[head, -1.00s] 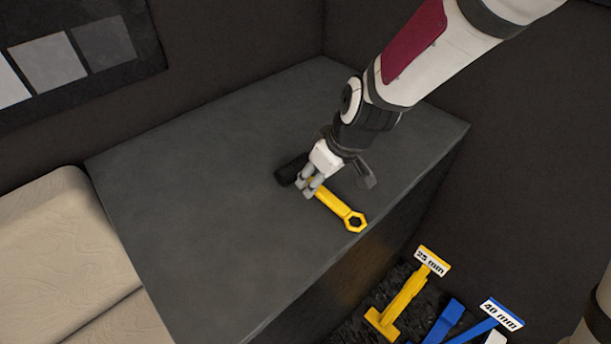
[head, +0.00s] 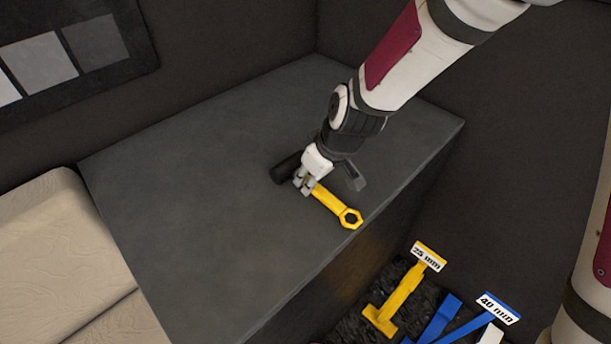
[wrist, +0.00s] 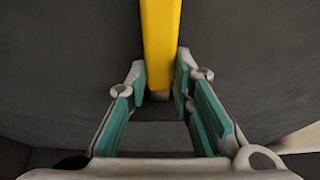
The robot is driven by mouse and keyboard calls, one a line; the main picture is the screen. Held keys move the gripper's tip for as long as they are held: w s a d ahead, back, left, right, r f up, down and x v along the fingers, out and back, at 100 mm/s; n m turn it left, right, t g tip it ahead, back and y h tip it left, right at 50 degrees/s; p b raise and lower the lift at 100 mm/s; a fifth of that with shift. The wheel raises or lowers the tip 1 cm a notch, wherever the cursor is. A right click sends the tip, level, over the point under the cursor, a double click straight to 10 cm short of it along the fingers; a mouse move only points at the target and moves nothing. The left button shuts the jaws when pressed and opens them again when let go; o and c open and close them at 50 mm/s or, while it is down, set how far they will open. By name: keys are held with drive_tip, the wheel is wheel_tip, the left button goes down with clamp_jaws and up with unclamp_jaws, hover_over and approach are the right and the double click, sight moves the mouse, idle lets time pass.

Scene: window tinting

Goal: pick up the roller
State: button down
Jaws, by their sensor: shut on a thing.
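The roller has a yellow handle (head: 330,205) with a ring-shaped end and a black cylinder (head: 287,168) at its other end. It lies on or just over the dark grey table top; I cannot tell if it is lifted. My gripper (head: 304,184) is shut on the handle near the black cylinder. In the wrist view, the yellow handle (wrist: 160,45) runs up from between the green-padded fingers of my gripper (wrist: 160,85). The black cylinder is not clearly visible there.
The table (head: 190,220) is otherwise clear. Below its right edge, a yellow tool labelled 25 mm (head: 400,298) and a blue tool labelled 40 mm (head: 465,332) lie on a dark tray. A beige padded seat (head: 55,250) is at the left. Dark walls stand behind.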

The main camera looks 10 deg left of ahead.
drive_tip(key=shift+r, duration=0.15)
drive_tip(key=shift+r+p, duration=0.5)
drive_tip(key=shift+r, duration=0.1)
drive_tip(key=shift+s+d+r+p, duration=0.1)
drive_tip(key=shift+s+r+p, duration=0.25)
drive_tip(key=shift+r, duration=0.25)
drive_tip(key=shift+s+d+r+p, duration=0.1)
drive_tip(key=shift+s+r+p, duration=0.1)
drive_tip(key=shift+r+p, duration=0.3)
drive_tip(key=s+d+p, duration=0.1)
drive_tip(key=s, duration=0.3)
drive_tip(key=s+d+r+p, duration=0.1)
drive_tip(key=s+d+p, duration=0.1)
drive_tip(key=s, duration=0.2)
drive_tip(key=s+d+p, duration=0.1)
drive_tip(key=s, duration=0.3)
drive_tip(key=shift+s+d+r+p, duration=0.1)
drive_tip(key=shift+d+r+p, duration=0.15)
drive_tip(key=shift+d+p, duration=0.05)
drive_tip(key=shift+s+d+f+p, duration=0.1)
drive_tip(key=shift+s+d+p, duration=0.25)
drive_tip(key=shift+s+p, duration=0.55)
drive_tip(key=shift+w, duration=0.1)
